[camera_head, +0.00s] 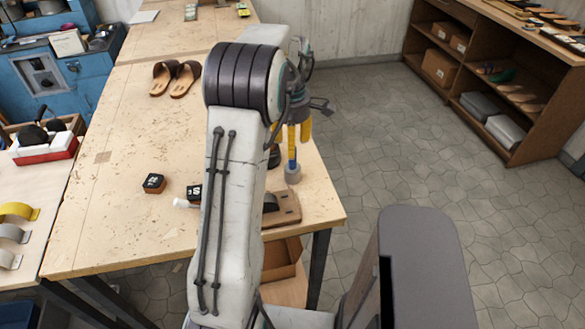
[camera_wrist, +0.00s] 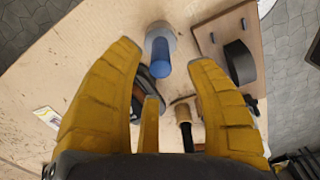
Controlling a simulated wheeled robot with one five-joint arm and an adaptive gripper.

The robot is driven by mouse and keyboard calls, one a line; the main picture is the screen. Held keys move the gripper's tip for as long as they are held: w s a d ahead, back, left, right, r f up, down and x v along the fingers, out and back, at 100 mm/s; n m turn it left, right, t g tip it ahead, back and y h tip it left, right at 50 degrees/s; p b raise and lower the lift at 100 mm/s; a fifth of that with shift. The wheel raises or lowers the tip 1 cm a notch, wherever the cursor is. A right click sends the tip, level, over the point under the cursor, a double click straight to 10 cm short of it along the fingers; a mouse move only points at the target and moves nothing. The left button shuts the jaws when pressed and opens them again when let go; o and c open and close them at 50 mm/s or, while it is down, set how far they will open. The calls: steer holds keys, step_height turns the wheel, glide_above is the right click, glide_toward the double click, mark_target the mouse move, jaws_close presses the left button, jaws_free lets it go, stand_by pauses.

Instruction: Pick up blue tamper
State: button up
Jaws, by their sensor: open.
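The blue tamper (camera_wrist: 161,58) shows in the wrist view, with a blue handle and a round grey base. It lies between and just beyond the tips of my two yellow fingers. My gripper (camera_wrist: 165,62) is open, with nothing held between the fingers. In the head view, the tamper's grey base (camera_head: 292,173) shows near the right edge of the wooden table, with the blue handle above it. My gripper (camera_head: 299,138) is over it there, its yellow fingers pointing down and partly covering the handle. Whether a finger touches it I cannot tell.
A wooden board with a black piece (camera_wrist: 239,61) lies beside the tamper. A dark object (camera_wrist: 148,92) and a wooden-ended tool (camera_wrist: 184,113) are close by. Dark-topped blocks (camera_head: 153,183) and brown sandals (camera_head: 175,77) are on the table (camera_head: 120,215). The floor to the right is clear.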

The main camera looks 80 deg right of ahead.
mark_target(292, 164)
steer(key=shift+s+f+p, duration=0.15)
steer(key=shift+f+p, duration=0.3)
steer(key=shift+f, duration=1.85)
jaws_close()
